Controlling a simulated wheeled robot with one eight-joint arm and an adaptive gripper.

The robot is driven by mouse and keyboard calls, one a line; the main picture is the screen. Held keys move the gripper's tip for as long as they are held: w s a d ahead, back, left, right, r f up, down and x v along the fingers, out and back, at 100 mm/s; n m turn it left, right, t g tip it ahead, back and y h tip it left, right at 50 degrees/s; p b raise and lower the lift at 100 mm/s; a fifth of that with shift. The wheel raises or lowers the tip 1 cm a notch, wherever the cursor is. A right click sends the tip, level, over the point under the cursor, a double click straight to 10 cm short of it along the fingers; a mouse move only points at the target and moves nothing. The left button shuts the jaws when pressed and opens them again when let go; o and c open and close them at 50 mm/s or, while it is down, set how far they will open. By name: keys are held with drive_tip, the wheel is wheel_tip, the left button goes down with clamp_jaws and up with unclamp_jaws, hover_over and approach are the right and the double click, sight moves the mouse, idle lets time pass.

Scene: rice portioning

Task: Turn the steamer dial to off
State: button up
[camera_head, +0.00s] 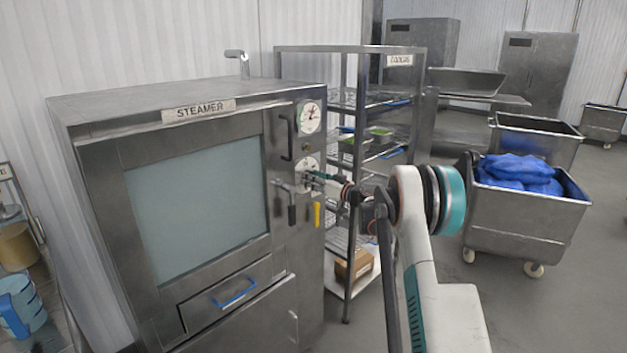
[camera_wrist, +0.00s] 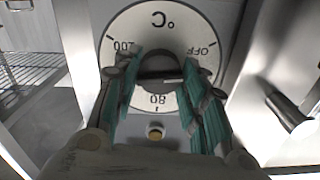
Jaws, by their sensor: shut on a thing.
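The steamer (camera_head: 110,130) is a large steel cabinet at the left in the head view. Its dial (camera_head: 307,162) is a round white plate on the right side of the front panel. The fingers partly hide the plate, and I cannot tell surely where the knob points.
A round gauge (camera_head: 309,117) sits above the dial. Levers and a yellow handle (camera_head: 317,213) are below it. A wire rack (camera_head: 350,62) stands close to the right of the steamer. A steel cart (camera_head: 520,225) with blue bags is further right.

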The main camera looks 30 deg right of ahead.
drive_tip(key=shift+n, duration=2)
drive_tip(key=o, duration=1.1)
drive_tip(key=shift+c, duration=0.2)
drive_tip(key=v, duration=1.2)
